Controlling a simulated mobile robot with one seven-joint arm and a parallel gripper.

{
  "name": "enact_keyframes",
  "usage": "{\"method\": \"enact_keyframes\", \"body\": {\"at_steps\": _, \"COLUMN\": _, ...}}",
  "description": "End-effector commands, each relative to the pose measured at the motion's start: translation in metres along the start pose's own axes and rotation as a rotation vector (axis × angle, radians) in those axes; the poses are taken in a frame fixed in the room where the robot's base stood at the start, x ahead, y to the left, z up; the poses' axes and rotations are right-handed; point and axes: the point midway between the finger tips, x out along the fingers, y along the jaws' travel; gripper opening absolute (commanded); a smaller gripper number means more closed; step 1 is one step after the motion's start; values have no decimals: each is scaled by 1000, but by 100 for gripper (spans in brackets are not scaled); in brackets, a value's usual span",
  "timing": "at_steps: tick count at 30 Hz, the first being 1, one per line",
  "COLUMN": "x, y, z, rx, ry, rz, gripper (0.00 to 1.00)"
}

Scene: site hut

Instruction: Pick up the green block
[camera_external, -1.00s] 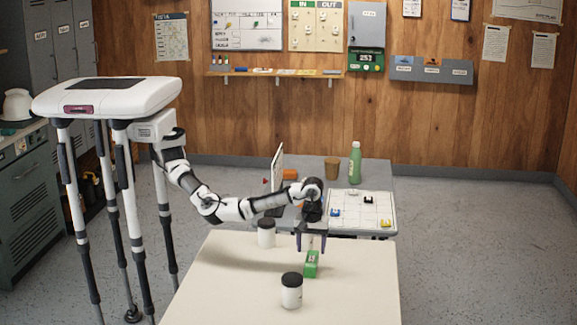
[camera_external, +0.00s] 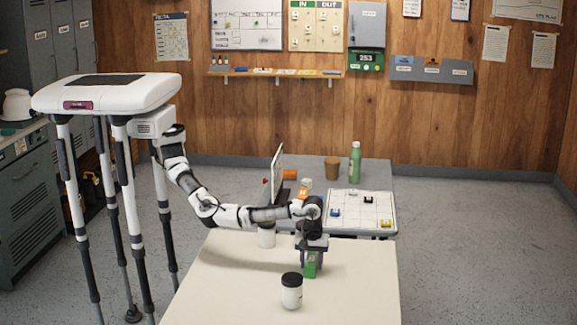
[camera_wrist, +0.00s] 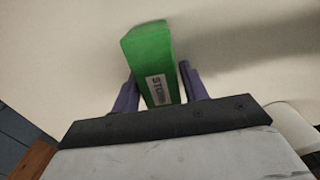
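In the wrist view the green block (camera_wrist: 150,55), with a white printed label, lies between the two purple fingers of my gripper (camera_wrist: 158,75). The left finger is close against the block or touching it. A narrow gap shows at the right finger, so the gripper looks open around the block.
A white jar with a black lid (camera_external: 291,291) stands in front of the block. Another white jar (camera_external: 266,235) is behind my arm, left of the gripper. The grey table behind holds a whiteboard tray (camera_external: 350,205), a green bottle (camera_external: 355,163) and a brown cup (camera_external: 332,169). The cream table's right side is clear.

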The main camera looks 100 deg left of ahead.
Motion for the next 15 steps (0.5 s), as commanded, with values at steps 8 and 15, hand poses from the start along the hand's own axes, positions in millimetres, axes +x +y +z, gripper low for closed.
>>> {"method": "enact_keyframes", "body": {"at_steps": 8, "x": -1, "y": 0, "z": 0, "rx": 0, "ry": 0, "rz": 1, "gripper": 10}}
{"method": "enact_keyframes", "body": {"at_steps": 15, "x": -2, "y": 0, "z": 0, "rx": -1, "ry": 0, "rz": 1, "gripper": 10}}
